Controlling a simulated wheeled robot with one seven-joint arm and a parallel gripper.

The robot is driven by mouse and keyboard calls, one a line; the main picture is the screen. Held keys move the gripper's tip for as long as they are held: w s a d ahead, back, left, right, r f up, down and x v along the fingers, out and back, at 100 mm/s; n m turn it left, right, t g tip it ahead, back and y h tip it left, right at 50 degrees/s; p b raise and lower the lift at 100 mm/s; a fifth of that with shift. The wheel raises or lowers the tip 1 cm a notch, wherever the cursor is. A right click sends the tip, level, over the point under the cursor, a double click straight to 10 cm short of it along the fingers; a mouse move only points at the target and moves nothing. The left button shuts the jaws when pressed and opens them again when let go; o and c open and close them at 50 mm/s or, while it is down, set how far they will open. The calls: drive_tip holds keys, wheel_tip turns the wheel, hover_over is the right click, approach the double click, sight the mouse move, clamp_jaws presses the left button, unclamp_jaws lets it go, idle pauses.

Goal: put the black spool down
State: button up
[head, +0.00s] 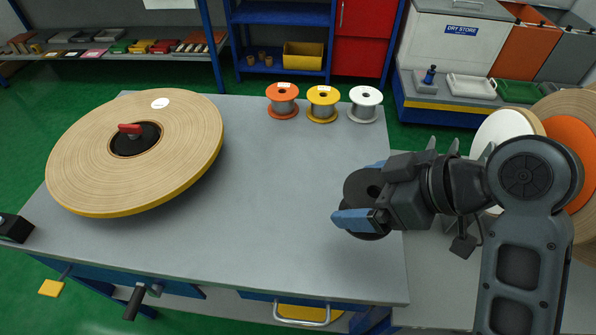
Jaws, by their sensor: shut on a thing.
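The black spool (362,184) is at the right side of the grey table, with dark round flanges and a centre hole. My gripper (362,200) is shut on it, with one blue finger at the front and one behind. The gripper and its wrist cover the spool's right part. I cannot tell whether the spool touches the tabletop or is held just above it.
A large tape reel (85,160) lies on the left of the table (260,200). An orange spool (283,100), a yellow spool (323,103) and a white spool (364,104) stand along the back edge. The table's middle is clear. More large rolls (573,150) stand at the right.

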drive_tip(key=w+a+f, duration=0.2)
drive_tip(key=a, duration=0.1)
drive_tip(key=w+a+f, duration=0.2)
drive_tip(key=a, duration=0.1)
drive_tip(key=w+a+f, duration=0.2)
drive_tip(key=a, duration=0.2)
drive_tip(key=shift+f, duration=0.35)
drive_tip(key=shift+s+f+b, duration=0.1)
drive_tip(key=shift+f+b, duration=0.25)
drive_tip(key=shift+f, duration=1.65)
drive_tip(key=o, duration=1)
drive_tip(key=shift+f, duration=0.15)
drive_tip(key=shift+c, duration=0.2)
drive_tip(key=p+v, duration=0.1)
drive_tip(key=v, duration=1.1)
drive_tip(key=shift+d, duration=0.1)
